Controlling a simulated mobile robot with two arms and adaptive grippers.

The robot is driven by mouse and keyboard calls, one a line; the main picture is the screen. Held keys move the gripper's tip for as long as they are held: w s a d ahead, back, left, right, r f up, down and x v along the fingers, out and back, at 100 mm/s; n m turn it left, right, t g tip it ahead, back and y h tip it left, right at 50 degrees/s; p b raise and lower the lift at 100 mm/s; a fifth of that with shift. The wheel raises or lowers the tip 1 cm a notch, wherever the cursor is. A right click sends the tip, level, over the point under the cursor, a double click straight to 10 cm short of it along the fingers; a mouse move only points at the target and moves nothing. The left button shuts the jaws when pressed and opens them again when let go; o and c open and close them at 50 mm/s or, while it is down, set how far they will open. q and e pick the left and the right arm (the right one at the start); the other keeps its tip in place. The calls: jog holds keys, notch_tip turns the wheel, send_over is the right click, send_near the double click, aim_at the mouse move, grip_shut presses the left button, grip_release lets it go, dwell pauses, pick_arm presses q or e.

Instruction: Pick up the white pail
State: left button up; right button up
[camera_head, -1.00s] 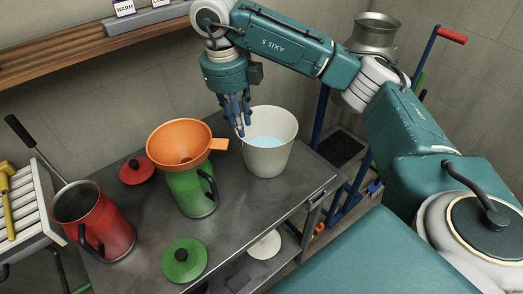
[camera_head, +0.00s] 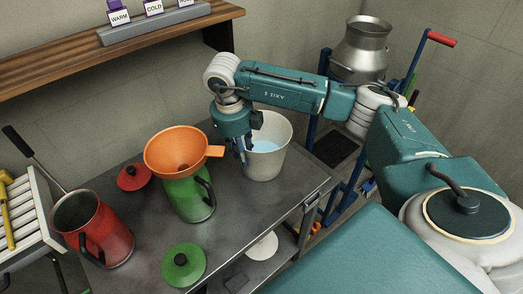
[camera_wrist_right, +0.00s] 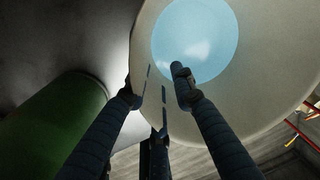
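The white pail (camera_head: 274,165) stands upright near the right end of the dark table, with pale blue liquid inside. My right gripper (camera_head: 242,150) points down at the pail's left rim. In the right wrist view, its fingers (camera_wrist_right: 160,100) are spread and straddle the rim of the pail (camera_wrist_right: 255,100). One finger reaches over the inside, while the others are at the outer side; contact is not clear. My left gripper is not in view.
A green can (camera_head: 190,200) with an orange funnel (camera_head: 180,150) stands close left of the pail. A red jug (camera_head: 98,230), red lid (camera_head: 133,177) and green lid (camera_head: 183,264) are on the table (camera_head: 140,270). A metal milk can (camera_head: 362,50) stands behind right.

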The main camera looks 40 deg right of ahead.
jog(key=shift+c, duration=0.5)
grip_shut()
jog(key=shift+w+r, duration=0.1)
jog(key=shift+r, duration=0.1)
